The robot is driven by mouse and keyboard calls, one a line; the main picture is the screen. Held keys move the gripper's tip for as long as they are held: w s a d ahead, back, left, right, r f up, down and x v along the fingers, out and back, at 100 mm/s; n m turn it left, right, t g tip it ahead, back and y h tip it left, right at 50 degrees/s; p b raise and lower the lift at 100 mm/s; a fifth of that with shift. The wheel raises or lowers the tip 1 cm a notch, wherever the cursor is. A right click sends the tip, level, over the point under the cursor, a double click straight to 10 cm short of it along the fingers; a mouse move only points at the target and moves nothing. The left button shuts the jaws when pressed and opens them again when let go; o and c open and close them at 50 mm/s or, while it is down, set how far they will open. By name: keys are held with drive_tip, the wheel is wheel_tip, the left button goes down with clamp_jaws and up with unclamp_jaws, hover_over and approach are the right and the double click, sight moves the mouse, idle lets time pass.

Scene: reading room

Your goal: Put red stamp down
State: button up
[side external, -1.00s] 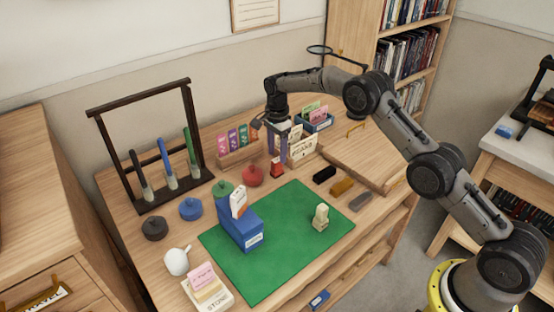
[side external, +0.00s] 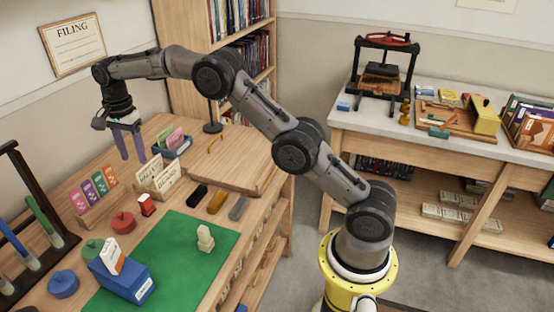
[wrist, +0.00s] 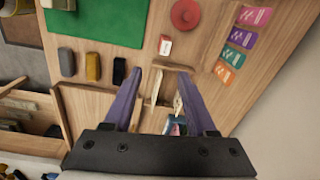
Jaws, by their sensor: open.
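The red stamp (side external: 147,205), a small red block with a white face, stands on the wooden desk between the round red pot (side external: 123,222) and the black block. It also shows in the wrist view (wrist: 165,45), beyond my fingertips and clear of them. My gripper (side external: 131,158) is open and empty, raised above the desk over the card holders. Its two purple fingers (wrist: 160,74) are spread in the wrist view.
Card holders (side external: 157,178) and a rack of coloured cards (side external: 95,190) stand near the stamp. Black (side external: 196,192), yellow (side external: 217,203) and grey (side external: 239,209) blocks lie right of it. A green mat (side external: 180,255) carries a blue box (side external: 122,278) and a pale figure (side external: 205,238).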

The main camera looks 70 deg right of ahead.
drive_tip(key=s+a+r+n+t, duration=0.1)
drive_tip(key=s+r+n, duration=0.3)
drive_tip(key=s+r, duration=0.5)
drive_tip(key=s+r+n+t, duration=0.1)
drive_tip(key=s+r+n, duration=0.3)
drive_tip(key=s+r, duration=0.5)
drive_tip(key=s+f+n+t, duration=0.1)
drive_tip(key=s+f+n, duration=0.3)
drive_tip(key=s, duration=0.8)
drive_tip(key=s+f+n+t, duration=0.2)
drive_tip(key=s+f+n, duration=0.2)
drive_tip(key=s, duration=0.9)
drive_tip(key=shift+s+a+f, duration=0.2)
drive_tip(key=shift+s+a, duration=0.05)
